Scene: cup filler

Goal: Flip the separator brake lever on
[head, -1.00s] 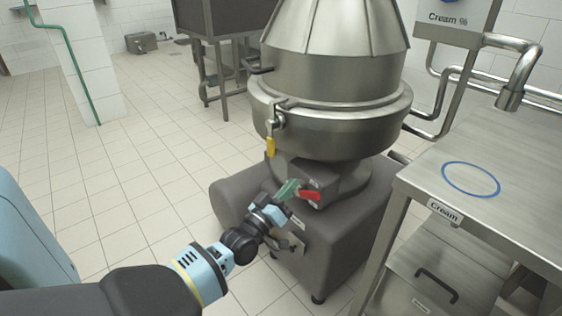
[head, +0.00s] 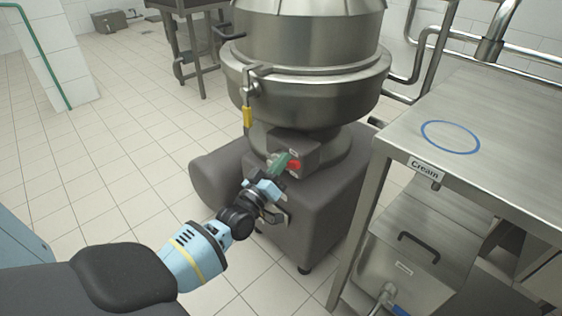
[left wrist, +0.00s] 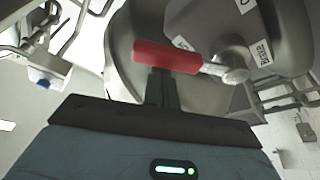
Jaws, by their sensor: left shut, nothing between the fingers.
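The separator (head: 310,95) is a large steel machine on a dark grey base. Its brake lever has a red grip (head: 295,165) on a small grey box at the front of the base. In the left wrist view the red grip (left wrist: 166,57) lies crosswise just beyond my fingers, on a pale metal stem beside a label reading "Brake". My left gripper (head: 283,163) is shut and empty, its fingertips at the red grip. They look to be touching it or very close, partly hidden behind it in the wrist view (left wrist: 163,88). My right gripper is not in view.
A yellow-handled clamp (head: 247,116) hangs on the separator's rim. A steel table (head: 490,120) with a blue ring and a "Cream" label stands at the right, with a steel container (head: 412,245) below. Tiled floor is open at the left.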

